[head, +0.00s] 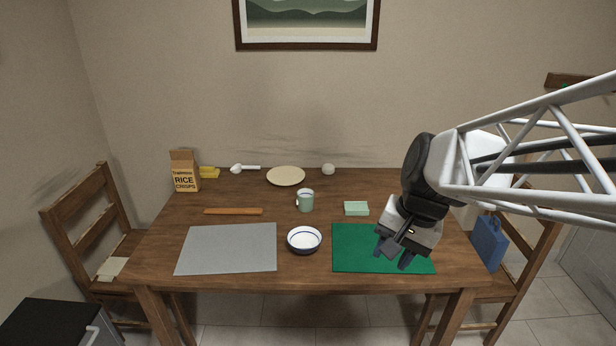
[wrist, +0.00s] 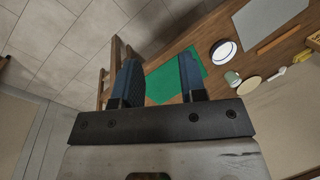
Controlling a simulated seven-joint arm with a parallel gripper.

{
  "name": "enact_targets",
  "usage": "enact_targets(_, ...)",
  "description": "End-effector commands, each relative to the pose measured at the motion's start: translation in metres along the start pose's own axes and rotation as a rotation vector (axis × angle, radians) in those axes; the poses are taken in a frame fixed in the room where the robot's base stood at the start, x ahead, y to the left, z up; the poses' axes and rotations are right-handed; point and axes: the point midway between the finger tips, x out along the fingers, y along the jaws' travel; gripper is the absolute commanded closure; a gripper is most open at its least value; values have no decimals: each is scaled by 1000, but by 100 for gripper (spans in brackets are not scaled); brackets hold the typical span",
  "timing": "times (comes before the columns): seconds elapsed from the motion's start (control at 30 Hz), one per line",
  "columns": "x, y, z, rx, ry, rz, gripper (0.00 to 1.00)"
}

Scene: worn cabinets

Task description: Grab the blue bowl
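The bowl (head: 304,240) stands upright on the wooden table between the grey and green placemats.
A wooden strip (head: 233,211) lies to the left. The grey placemat (head: 228,248) and green placemat (head: 350,250) are bare. A plate (head: 286,176) and cereal box (head: 185,171) stand farther back.

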Motion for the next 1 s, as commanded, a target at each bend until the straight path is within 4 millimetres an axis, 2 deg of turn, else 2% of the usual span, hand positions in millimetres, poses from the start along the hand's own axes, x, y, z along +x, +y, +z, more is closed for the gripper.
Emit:
enact_targets(0.47,37,-57,-77,364,-199,-127,62)
enact_targets(1.0,98,-113,-169,779,-439,-232,62)
